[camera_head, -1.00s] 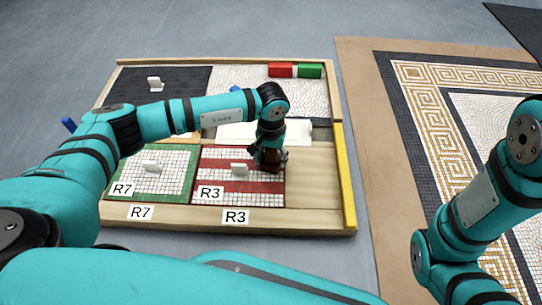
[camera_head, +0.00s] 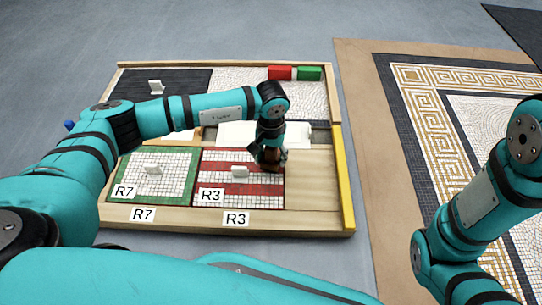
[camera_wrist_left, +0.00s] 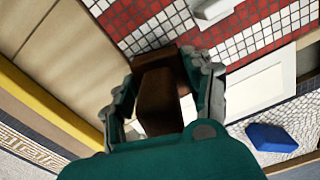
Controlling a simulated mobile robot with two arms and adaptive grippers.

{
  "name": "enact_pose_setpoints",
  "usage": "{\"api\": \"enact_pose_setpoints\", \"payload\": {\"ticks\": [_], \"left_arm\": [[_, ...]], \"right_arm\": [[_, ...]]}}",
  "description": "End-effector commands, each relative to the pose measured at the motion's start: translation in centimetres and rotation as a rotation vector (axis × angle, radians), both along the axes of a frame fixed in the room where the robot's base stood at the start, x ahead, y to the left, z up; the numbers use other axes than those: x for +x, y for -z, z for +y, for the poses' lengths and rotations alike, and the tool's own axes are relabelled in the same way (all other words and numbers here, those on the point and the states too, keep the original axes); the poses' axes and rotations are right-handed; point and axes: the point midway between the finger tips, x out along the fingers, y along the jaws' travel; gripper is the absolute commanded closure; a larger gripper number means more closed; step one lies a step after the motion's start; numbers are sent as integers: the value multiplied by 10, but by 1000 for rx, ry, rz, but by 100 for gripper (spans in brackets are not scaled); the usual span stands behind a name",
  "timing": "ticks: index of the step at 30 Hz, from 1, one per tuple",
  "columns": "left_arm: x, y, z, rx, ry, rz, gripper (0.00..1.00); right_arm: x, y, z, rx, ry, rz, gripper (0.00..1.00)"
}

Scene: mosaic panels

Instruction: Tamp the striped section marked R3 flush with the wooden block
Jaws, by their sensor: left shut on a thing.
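The striped section R3 (camera_head: 240,190), red and white tiles with a small white handle, lies in the front middle of the wooden-framed board. My left gripper (camera_head: 269,158) is shut on a brown wooden block (camera_wrist_left: 158,100) and points down at the section's far right corner. In the left wrist view the block between the fingers (camera_wrist_left: 165,75) overlaps the edge of the striped section (camera_wrist_left: 140,18). Whether the block touches the tiles, and how high the section sits, I cannot tell. My right arm shows at the right, but its gripper is out of frame.
The green-bordered section R7 (camera_head: 152,180) lies left of R3. Bare wood (camera_head: 313,185) and a yellow strip (camera_head: 343,180) lie to its right. A white panel (camera_head: 235,133) is behind. Red (camera_head: 280,73) and green (camera_head: 309,73) blocks stand at the back right.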

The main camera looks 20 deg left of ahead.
Motion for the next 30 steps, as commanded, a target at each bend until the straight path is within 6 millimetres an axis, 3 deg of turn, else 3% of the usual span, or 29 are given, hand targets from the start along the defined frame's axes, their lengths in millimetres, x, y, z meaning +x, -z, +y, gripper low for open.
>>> {"api": "enact_pose_setpoints", "payload": {"ticks": [15, 26, 30], "left_arm": [[0, -46, 0, 0, 0, -1, 82], [0, -49, 0, -1, 0, 0, 82], [1, -72, 1, -4, -1, -4, 82]], "right_arm": [[0, -33, 0, 0, 0, 0, 60], [0, -35, 0, 3, -1, 1, 60], [10, -41, -1, 4, -2, 29, 60]]}}
